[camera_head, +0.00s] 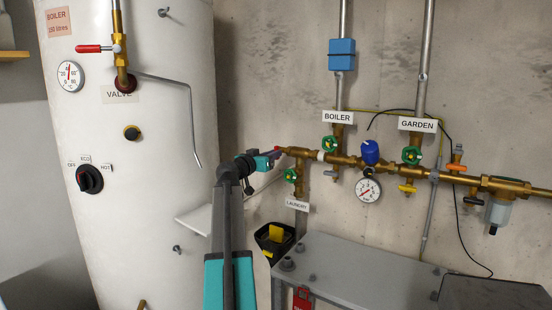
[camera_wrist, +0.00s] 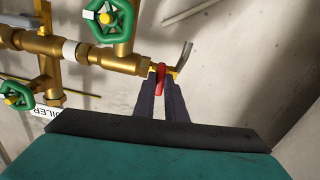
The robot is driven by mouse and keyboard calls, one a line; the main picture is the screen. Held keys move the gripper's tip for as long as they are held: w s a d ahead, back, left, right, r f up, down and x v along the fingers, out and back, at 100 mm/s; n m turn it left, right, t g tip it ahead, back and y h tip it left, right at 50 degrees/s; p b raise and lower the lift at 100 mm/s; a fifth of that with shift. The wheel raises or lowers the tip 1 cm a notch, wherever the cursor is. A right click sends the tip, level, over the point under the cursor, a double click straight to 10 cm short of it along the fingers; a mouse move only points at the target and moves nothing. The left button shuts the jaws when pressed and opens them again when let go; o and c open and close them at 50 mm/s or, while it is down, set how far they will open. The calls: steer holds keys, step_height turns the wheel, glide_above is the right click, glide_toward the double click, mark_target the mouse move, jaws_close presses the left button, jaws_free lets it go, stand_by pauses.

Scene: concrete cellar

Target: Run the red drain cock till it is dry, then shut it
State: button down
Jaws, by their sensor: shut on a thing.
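The drain cock's small red handle (camera_wrist: 161,82) shows between my fingertips in the wrist view, at the end of the brass pipe. It lies across the line of the pipe. A short grey spout (camera_wrist: 184,56) sticks out beside it. My gripper (camera_wrist: 166,78) is shut on this handle, with a dark finger on either side. In the head view my gripper (camera_head: 274,154) reaches the left end of the brass manifold, and a little red (camera_head: 278,149) shows at its tip. I see no water at the spout, but it is too small to be sure.
A black tub (camera_head: 262,241) with a yellow piece stands below the manifold. The green LAUNDRY wheel (camera_head: 290,175) is close by, also in the wrist view (camera_wrist: 109,18). The white boiler (camera_head: 150,220) is left; its red-handled VALVE (camera_head: 90,48) is higher. A grey cabinet (camera_head: 360,265) stands below right.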

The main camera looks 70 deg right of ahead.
steer(key=shift+f+m+b, duration=0.1)
steer(key=shift+m+b, duration=0.4)
steer(key=shift+b, duration=0.8)
steer(key=c, duration=1.7)
jaws_free()
steer(key=shift+a, duration=0.1)
steer(key=shift+b+v, duration=1.2)
steer(key=shift+v, duration=2.2)
